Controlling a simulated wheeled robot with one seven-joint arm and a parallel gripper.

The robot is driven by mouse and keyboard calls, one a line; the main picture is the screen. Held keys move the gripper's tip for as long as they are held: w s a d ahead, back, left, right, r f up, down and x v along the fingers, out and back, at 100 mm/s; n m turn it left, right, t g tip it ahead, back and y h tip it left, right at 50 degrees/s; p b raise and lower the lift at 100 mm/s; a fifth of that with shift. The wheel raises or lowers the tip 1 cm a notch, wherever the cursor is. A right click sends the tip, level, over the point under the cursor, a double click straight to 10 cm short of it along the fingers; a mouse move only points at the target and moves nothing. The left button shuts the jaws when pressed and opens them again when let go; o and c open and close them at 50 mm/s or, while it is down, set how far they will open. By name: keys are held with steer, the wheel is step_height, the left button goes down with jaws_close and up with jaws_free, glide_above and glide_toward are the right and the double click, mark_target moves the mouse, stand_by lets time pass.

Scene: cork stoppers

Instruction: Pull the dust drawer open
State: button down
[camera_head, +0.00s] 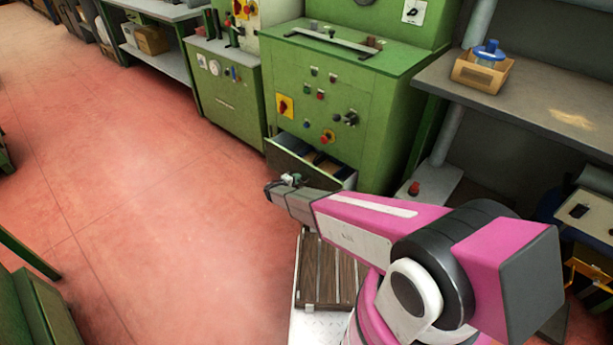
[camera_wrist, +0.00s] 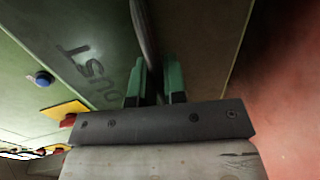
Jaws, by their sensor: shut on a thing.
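The dust drawer (camera_head: 288,162) stands partly out of the lower front of the green machine (camera_head: 345,95), and its dark inside shows with some brownish matter in it. In the wrist view the green drawer front (camera_wrist: 95,45) carries dark lettering, partly hidden, that reads like "DUST". A dark bar handle (camera_wrist: 146,30) runs across this front. My gripper (camera_wrist: 157,75) has its two green fingers on either side of the handle, shut on it. In the head view my gripper (camera_head: 282,184) is at the drawer's front, and my arm hides part of the drawer's near side.
Red floor (camera_head: 150,200) lies open to the left of the drawer. A workbench (camera_head: 530,95) with a wooden box (camera_head: 482,72) stands at the right. Another green cabinet (camera_head: 225,90) stands left of the machine. A slatted wooden piece (camera_head: 330,275) lies below my arm.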

steer(key=f+v, duration=0.1)
steer(key=v, duration=0.7)
steer(key=f+v, duration=0.2)
steer(key=v, duration=0.7)
steer(key=shift+s+a+f, duration=0.25)
steer(key=shift+s+f, duration=0.1)
steer(key=shift+s, duration=0.1)
steer(key=c, duration=1.2)
jaws_free()
steer(key=v, duration=1)
steer(key=shift+s+a, duration=0.25)
steer(key=shift+s, duration=0.05)
steer(key=shift+s+a, duration=0.1)
